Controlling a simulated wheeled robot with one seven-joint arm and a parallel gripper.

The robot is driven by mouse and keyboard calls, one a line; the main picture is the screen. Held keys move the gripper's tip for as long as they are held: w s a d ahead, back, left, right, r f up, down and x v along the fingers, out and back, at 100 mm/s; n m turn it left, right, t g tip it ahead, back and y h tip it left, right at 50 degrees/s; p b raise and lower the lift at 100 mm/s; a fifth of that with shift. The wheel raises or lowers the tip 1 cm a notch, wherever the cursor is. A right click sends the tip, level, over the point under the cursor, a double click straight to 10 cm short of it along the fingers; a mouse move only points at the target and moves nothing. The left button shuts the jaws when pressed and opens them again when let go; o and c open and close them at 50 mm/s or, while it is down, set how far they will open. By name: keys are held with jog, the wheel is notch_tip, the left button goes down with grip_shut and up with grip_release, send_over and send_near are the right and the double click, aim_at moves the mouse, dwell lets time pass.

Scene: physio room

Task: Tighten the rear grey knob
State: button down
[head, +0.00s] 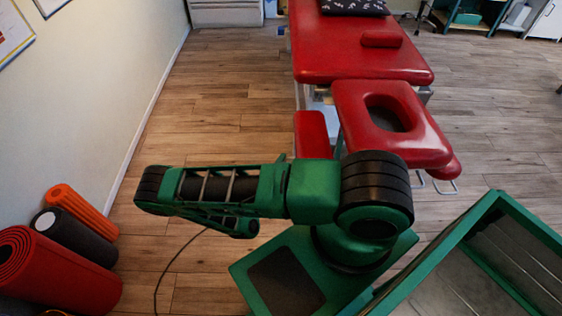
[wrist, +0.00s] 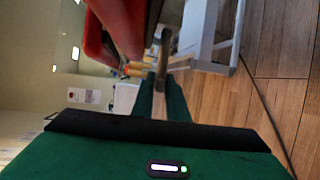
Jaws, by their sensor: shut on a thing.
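In the wrist view my gripper (wrist: 163,88) reaches up from its green and black body, its two green fingers close together. A slim grey part with a rounded end (wrist: 164,50) stands between the fingertips, and they are shut on it. It looks like a grey knob seen from the side; whether it is the rear one cannot be told. A red cushion (wrist: 122,25) of the treatment table is just left of it. In the head view the red treatment table (head: 365,50) stands ahead; no knob and no fingertips can be made out there.
A white table frame (wrist: 213,35) is close on the right in the wrist view, over wooden floor (wrist: 275,95). In the head view, red, black and orange rolls (head: 85,210) lie by the left wall. Floor between wall and table is open.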

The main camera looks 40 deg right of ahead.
jog(key=shift+s+f+h, duration=0.15)
jog(key=shift+f+h, duration=0.15)
jog(key=shift+h, duration=0.1)
dwell(0.3)
jog(key=c, duration=1.9)
grip_release()
jog(key=shift+o, duration=0.8)
jog(key=shift+r, duration=0.1)
jog(key=f+v, duration=0.1)
jog(key=v, duration=0.9)
jog(key=shift+s+a+r, duration=0.25)
jog(key=shift+a+r, duration=0.05)
jog(key=shift+a, duration=0.05)
